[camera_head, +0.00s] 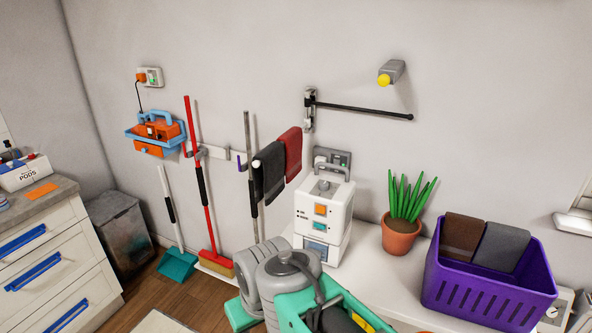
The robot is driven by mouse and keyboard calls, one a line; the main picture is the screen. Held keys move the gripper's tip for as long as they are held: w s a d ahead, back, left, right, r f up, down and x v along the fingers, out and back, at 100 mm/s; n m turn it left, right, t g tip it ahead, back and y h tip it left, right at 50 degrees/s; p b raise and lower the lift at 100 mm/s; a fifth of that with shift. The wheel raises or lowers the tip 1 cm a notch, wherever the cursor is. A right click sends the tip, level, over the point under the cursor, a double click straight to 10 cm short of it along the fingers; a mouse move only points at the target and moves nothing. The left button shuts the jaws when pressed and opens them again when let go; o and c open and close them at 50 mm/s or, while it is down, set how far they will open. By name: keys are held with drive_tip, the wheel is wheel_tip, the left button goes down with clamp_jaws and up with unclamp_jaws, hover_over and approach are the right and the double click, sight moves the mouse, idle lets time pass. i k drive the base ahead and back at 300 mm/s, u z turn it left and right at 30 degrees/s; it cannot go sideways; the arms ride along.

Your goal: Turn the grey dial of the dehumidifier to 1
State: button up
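A white appliance (311,208), which looks like the dehumidifier, stands upright on the white counter against the wall. Its front has an orange button, a teal button and a bluish panel low down. A grey round knob (322,186) sits on its top; its setting and any numbers are too small to read. Another white box (562,306) with a small grey round dial is partly visible at the right, behind the purple basket; I cannot tell what it is. My teal and grey arm is in the bottom middle, in front of the appliance. My gripper's fingers do not show.
A potted plant (402,229) and a purple basket (485,287) with folded cloths stand right of the appliance. A black rod (365,110) juts along the wall above. Dark and red cloths (290,153), a broom and a dustpan hang or stand left. Drawers are far left.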

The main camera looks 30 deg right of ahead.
sight(323, 186)
drive_tip(key=z, duration=0.5)
drive_tip(key=i, duration=0.9)
drive_tip(key=z, duration=0.75)
